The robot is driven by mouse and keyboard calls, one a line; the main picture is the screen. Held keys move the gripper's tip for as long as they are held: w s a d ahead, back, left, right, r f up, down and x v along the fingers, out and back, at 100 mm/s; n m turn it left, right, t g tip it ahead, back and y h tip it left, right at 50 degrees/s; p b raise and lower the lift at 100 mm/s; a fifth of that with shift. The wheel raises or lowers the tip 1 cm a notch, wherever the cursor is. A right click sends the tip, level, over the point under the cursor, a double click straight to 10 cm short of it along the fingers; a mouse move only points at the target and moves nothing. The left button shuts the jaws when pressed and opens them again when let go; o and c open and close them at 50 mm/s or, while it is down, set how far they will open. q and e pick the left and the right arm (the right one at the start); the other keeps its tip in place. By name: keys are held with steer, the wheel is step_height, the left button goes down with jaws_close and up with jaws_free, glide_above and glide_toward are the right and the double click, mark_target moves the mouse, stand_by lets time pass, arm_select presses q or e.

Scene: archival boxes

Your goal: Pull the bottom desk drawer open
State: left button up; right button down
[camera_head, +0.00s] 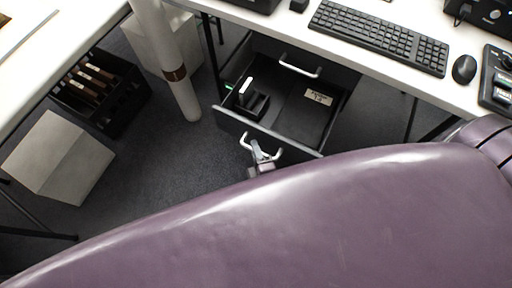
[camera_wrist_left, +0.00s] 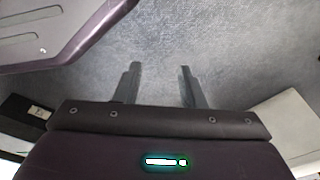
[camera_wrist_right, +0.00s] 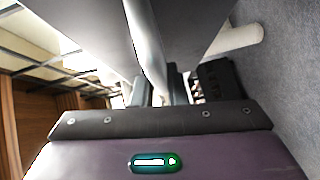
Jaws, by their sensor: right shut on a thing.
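The bottom desk drawer (camera_head: 268,133) stands pulled out below the desk, its inside visible from above. Its pale metal bar handle (camera_head: 276,154) is on the front panel. My right gripper (camera_head: 262,155) is shut on this handle. In the right wrist view the handle bar (camera_wrist_right: 146,45) runs down between the fingers of my right gripper (camera_wrist_right: 158,90). My left gripper (camera_wrist_left: 160,75) shows only in its wrist view, with its fingers apart and nothing between them, above the grey carpet. My purple arm covers much of the lower head view.
A closed upper drawer handle (camera_head: 300,67) sits behind the open drawer. The drawer holds a black organiser (camera_head: 252,104) and a labelled dark folder (camera_head: 306,112). A black crate (camera_head: 118,111), a pale box (camera_head: 62,158) and a white tube (camera_head: 185,98) stand at left.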

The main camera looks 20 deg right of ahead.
steer(key=c, duration=1.5)
jaws_free()
steer(key=shift+o, duration=0.2)
arm_select(q)
steer(key=shift+s+a+f, duration=0.1)
steer(key=shift+a+f, duration=0.05)
arm_select(e)
steer(key=s+r, duration=0.1)
steer(key=s, duration=0.6)
steer(key=shift+s+a, duration=0.25)
steer(key=shift+s, duration=0.1)
arm_select(q)
steer(key=shift+s, duration=0.1)
